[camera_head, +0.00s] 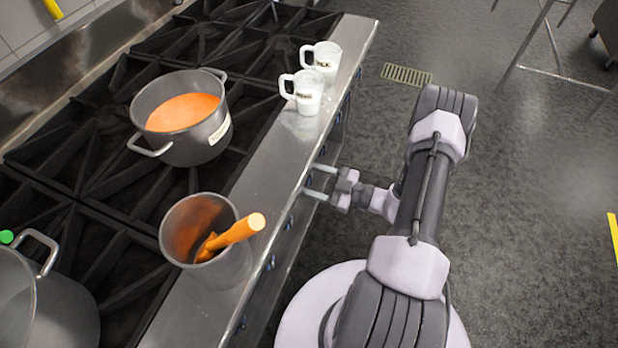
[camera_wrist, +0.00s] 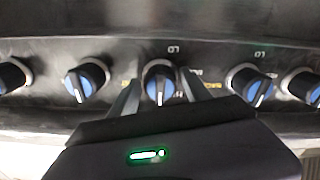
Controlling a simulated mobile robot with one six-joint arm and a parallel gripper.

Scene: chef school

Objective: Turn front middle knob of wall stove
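The stove (camera_head: 255,165) runs along the left in the head view, with a row of knobs on its front panel. In the wrist view the middle knob (camera_wrist: 159,84), black with a blue face and a white pointer line, is at the picture's centre. The pointer line looks roughly vertical. My gripper (camera_head: 317,182) is at the stove's front edge; in the wrist view its fingers (camera_wrist: 157,95) are apart, one on each side of this knob. I cannot tell whether they touch it. The gripper's body hides the area below the knob.
Other blue-faced knobs stand left (camera_wrist: 85,82) and right (camera_wrist: 250,85) of the fingers. On the stove are a pot of orange soup (camera_head: 184,120), a metal container (camera_head: 205,240) with an orange-handled tool, two white mugs (camera_head: 308,92), and another pot (camera_head: 50,300). The floor (camera_head: 530,190) beside my arm is clear.

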